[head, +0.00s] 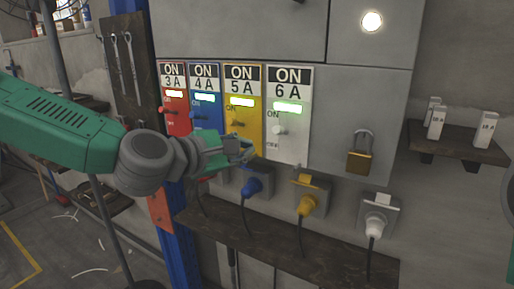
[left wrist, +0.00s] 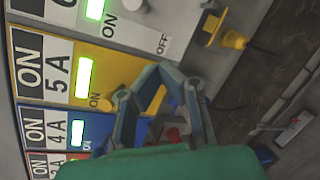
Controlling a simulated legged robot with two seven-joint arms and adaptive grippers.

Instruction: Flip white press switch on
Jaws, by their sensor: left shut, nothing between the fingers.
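The white press switch panel (head: 297,140), marked 6A, is the rightmost of several coloured panels in the head view. Its light is lit green. Its pale knob (head: 280,130) sits between the ON and OFF labels; I cannot tell its exact setting. In the left wrist view the white panel (left wrist: 123,36) is at the top, and its knob (left wrist: 136,5) is cut by the top edge. My left gripper (head: 248,151) is shut and empty, in front of the lower yellow panel, left of and below the white knob. It shows in the left wrist view (left wrist: 163,72). My right gripper is not in view.
Red (head: 173,116), blue (head: 206,113) and yellow (head: 243,110) panels stand to the left, all with green lights. Plugs, including a blue one (head: 252,187), a yellow one (head: 307,205) and a white one (head: 375,227), jut out below. A padlock (head: 361,157) hangs at right.

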